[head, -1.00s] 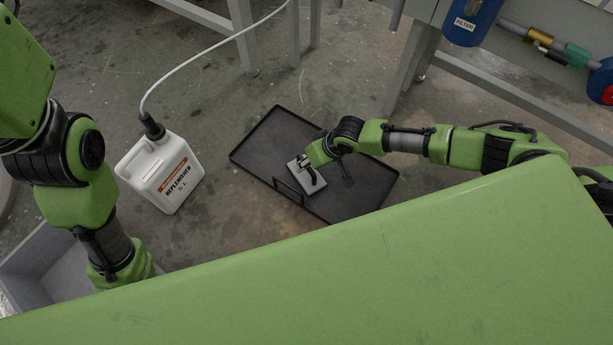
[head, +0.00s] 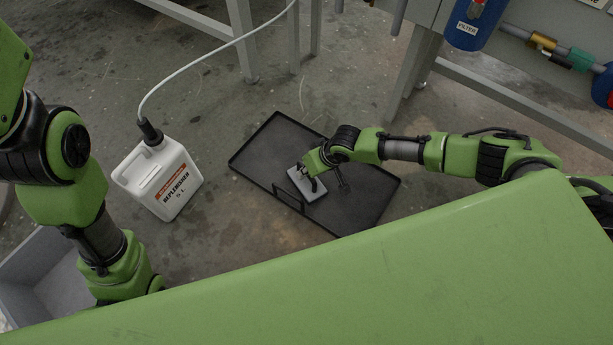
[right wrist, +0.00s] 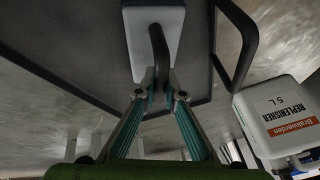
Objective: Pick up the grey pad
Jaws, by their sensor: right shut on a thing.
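The grey pad (head: 314,193) is a light grey block with a black bar handle on top. It is over the black tray on the floor, near the tray's front handle. In the right wrist view the pad (right wrist: 143,45) is seen close up with its handle rising toward me. My right gripper (right wrist: 162,93) is shut on that handle; it also shows above the pad in the head view (head: 311,178). I cannot tell whether the pad touches the tray. My left arm is at the left, its fingers hidden behind my green body.
The black tray (head: 262,148) has a low rim and a bar handle (head: 289,200). A white replenisher jug (head: 160,180) with a hose stands left of it. A grey bin (head: 38,270) is at lower left. Metal legs and a blue filter (head: 474,25) are behind.

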